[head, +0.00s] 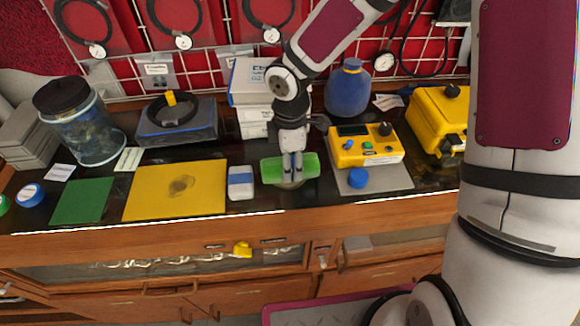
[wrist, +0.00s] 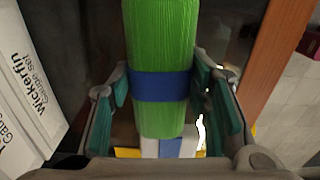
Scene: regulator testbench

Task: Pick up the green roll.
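The green roll (head: 308,165) lies lengthwise left to right near the front of the dark worktop in the head view. A blue band wraps its middle. My gripper (head: 292,168) points down over the roll's middle. In the wrist view the green roll (wrist: 160,40) runs up the picture between the two teal-padded fingers of my gripper (wrist: 160,90). The pads flank the blue band closely on both sides. Whether they press on it cannot be told. The roll appears low over the worktop, with a round grey patch below it.
A blue-and-white block (head: 241,182) is just left of the roll. A yellow device (head: 365,146) on a grey plate (head: 395,180) stands to the right. White boxes (head: 252,85) are behind. A yellow mat (head: 150,200) lies further left. The worktop's wooden front edge (head: 330,205) is close.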

